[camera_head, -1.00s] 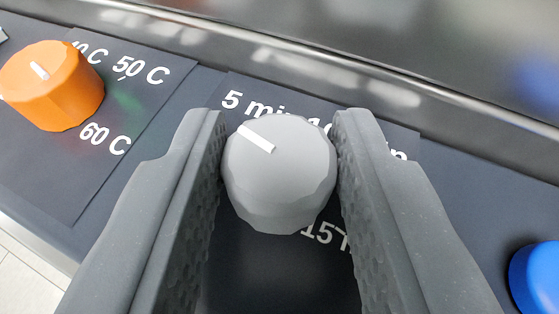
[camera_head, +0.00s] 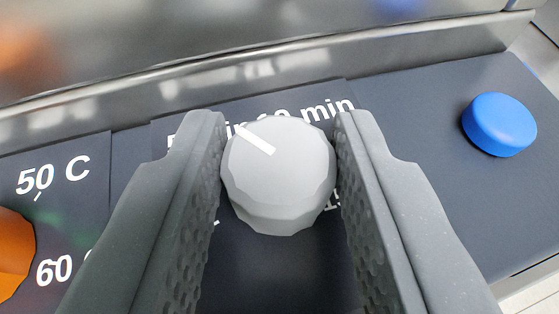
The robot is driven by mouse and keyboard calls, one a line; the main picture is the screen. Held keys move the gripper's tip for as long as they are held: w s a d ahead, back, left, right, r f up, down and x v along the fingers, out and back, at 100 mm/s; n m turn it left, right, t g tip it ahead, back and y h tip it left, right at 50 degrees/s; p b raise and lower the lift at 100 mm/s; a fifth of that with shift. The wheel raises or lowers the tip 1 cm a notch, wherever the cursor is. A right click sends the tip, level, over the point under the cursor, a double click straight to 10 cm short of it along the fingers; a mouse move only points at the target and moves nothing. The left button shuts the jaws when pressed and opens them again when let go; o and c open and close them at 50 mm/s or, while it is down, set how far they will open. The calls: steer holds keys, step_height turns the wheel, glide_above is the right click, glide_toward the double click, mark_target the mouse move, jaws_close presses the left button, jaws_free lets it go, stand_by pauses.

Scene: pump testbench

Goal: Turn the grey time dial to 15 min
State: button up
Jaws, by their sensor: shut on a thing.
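The grey time dial (camera_head: 279,180) sits between the two dark fingers of my gripper (camera_head: 279,175), which is shut on its sides. The dial's white pointer mark (camera_head: 254,139) points to the upper left of the picture, toward the gap between the "5 min" and "10 min" labels. The "10 min" label (camera_head: 325,108) shows above the dial at the right. The "15" label is almost wholly hidden behind the dial and right finger.
An orange dial (camera_head: 12,255) is cut off at the left edge, beside the "50 C" (camera_head: 53,174) and "60 C" labels. A blue round knob or button (camera_head: 499,125) stands to the right. A metal rim (camera_head: 270,72) runs behind the dark panel.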

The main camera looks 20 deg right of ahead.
steer(key=shift+w+a+r+m+g+h+p, duration=0.15)
steer(key=shift+m+g+h+p, duration=0.65)
steer(key=shift+p, duration=1.75)
steer(key=shift+a+r+m+g+h+p, duration=0.15)
steer(key=shift+m+h+p, duration=1.1)
steer(key=shift+p, duration=1.3)
steer(key=shift+f+m+g+h+p, duration=0.2)
steer(key=shift+m+g+h+p, duration=0.2)
steer(key=shift+p, duration=0.45)
steer(key=shift+f+p, duration=0.2)
steer(key=shift+p, duration=0.1)
steer(key=o, duration=1)
steer(key=b+v, duration=0.1)
steer(key=v, duration=1.2)
steer(key=shift+a+r, duration=0.1)
steer(key=shift+a, duration=0.3)
